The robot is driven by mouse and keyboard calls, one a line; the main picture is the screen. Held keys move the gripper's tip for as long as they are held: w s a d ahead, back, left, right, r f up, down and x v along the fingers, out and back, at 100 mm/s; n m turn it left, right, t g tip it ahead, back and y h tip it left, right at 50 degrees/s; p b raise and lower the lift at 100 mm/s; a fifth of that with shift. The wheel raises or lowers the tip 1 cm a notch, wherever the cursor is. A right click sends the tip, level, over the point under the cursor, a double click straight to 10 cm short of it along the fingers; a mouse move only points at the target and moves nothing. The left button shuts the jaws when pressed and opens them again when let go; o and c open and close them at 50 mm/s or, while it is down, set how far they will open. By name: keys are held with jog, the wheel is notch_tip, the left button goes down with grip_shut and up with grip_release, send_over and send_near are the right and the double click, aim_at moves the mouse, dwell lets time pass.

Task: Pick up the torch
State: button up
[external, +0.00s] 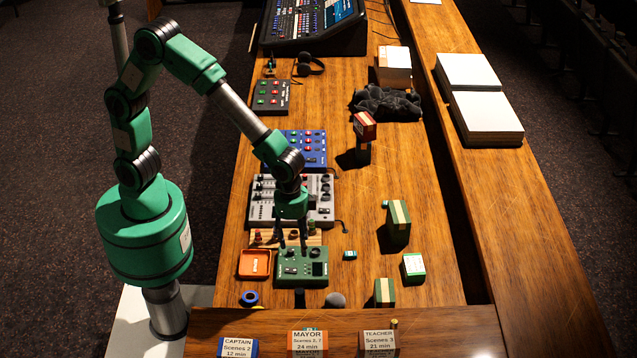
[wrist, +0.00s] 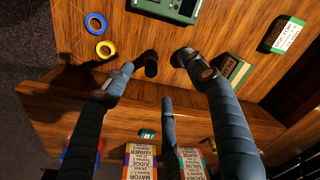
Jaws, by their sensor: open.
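A short black cylinder (wrist: 151,64), which looks like the torch, stands near the desk's front edge. In the external view it shows as a small dark upright shape (external: 299,298) in front of the green device. My gripper (external: 292,246) is open and empty, pointing down above the green device (external: 302,266). In the wrist view the fingers (wrist: 163,76) are spread on both sides of the cylinder in the picture, apart from it. A dark grey rounded object (external: 335,300) stands just right of the cylinder; in the wrist view the right finger partly overlaps it.
A blue ring (external: 249,298) lies left of the cylinder, and an orange tray (external: 254,264) is behind it. A green box (external: 385,292) stands to the right. Name cards (external: 307,342) stand along the front ledge. Bare wood lies between the grey object and green box.

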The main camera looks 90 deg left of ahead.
jog(key=m+g, duration=0.1)
send_over(299, 298)
jog(key=a, duration=0.2)
jog(key=f, duration=1)
jog(key=shift+d+f, duration=0.1)
jog(key=shift+d, duration=0.15)
jog(key=shift+s+f, duration=0.1)
jog(key=shift+a+f+b, duration=0.1)
jog(key=shift+f+b, duration=0.2)
jog(key=shift+f, duration=3.9)
jog(key=shift+a+f+b, duration=0.1)
jog(key=shift+f+b, duration=0.35)
jog(key=shift+f, duration=2.15)
jog(key=c, duration=1.4)
